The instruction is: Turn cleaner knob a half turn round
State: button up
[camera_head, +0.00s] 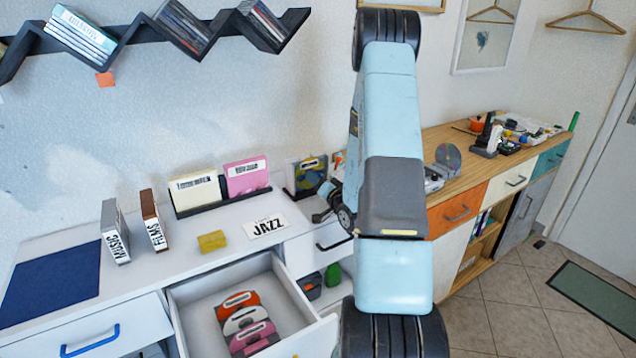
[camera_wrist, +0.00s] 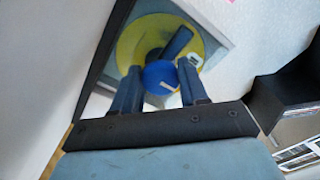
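In the wrist view, the round blue knob (camera_wrist: 161,77) sits in front of a yellow disc (camera_wrist: 127,46) on a pale, square-cornered unit. A dark bar (camera_wrist: 178,42) runs up from the knob across the disc. My gripper (camera_wrist: 160,76) has one finger on each side of the knob. The knob fills the gap, and the fingers look closed on its sides. In the head view, my gripper (camera_head: 322,202) is small and dark, low over the white counter behind the open drawer. I cannot make out the knob there; my arm covers much of that area.
A black holder (camera_wrist: 280,95) stands close to the right of my gripper in the wrist view. In the head view, a white drawer (camera_head: 190,305) with several cases stands open. A JAZZ card (camera_head: 266,228), a yellow block (camera_head: 212,241) and upright cases (camera_head: 247,177) are on the counter.

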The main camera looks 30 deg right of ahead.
jog(key=c, duration=0.5)
jog(key=shift+o, duration=0.2)
jog(key=shift+d, duration=0.1)
